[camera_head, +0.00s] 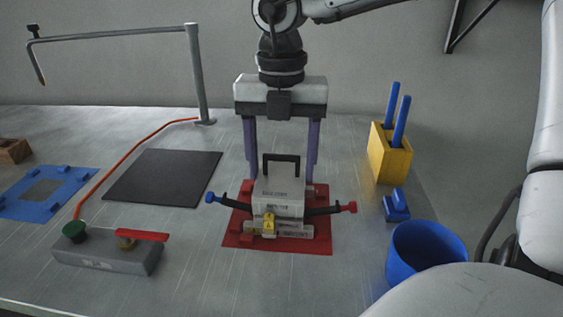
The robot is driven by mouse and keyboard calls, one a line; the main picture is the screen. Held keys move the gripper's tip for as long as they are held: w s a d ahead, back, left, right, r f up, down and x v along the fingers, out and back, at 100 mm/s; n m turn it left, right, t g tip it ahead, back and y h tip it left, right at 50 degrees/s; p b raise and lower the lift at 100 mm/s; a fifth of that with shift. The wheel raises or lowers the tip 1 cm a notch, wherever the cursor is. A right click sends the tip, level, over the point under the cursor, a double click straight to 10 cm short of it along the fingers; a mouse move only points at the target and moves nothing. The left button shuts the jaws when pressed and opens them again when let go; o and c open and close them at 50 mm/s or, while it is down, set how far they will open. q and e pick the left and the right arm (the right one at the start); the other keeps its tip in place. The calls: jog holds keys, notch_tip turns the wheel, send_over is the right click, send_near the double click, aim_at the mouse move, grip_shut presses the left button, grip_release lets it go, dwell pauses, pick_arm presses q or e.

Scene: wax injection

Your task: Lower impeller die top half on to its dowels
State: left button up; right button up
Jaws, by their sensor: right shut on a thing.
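The impeller die is a stack of light grey blocks on a red mat (324,245) in the middle of the bench. Its top half (279,190) has a black handle on top and printed labels. The lower part (294,231) sits beneath, with a yellow piece on its front. Dark side arms end in a blue knob at left and a red knob at right. Dowels are hidden; I cannot tell whether a gap separates the halves. My left gripper is out of view.
Left are a black mat (163,176), a blue frame (20,208), a grey box with a red lever (105,252), an orange hose and a lamp-like post (196,75). Right are a yellow holder (390,158), a small blue block (396,207) and a blue bin (425,262).

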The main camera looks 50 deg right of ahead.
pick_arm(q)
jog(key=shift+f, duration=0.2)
pick_arm(e)
jog(key=shift+f, duration=0.1)
jog(key=shift+f+b, duration=0.25)
jog(key=shift+b, duration=0.15)
jog(key=o, duration=1.8)
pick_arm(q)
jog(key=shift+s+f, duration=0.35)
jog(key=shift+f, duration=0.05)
pick_arm(e)
jog(key=shift+f, duration=0.1)
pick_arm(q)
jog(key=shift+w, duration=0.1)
pick_arm(e)
jog(key=shift+r, duration=0.5)
notch_tip(320, 180, up, 9)
jog(key=shift+f+p, duration=0.1)
jog(key=shift+p, duration=0.65)
jog(key=shift+r, duration=0.35)
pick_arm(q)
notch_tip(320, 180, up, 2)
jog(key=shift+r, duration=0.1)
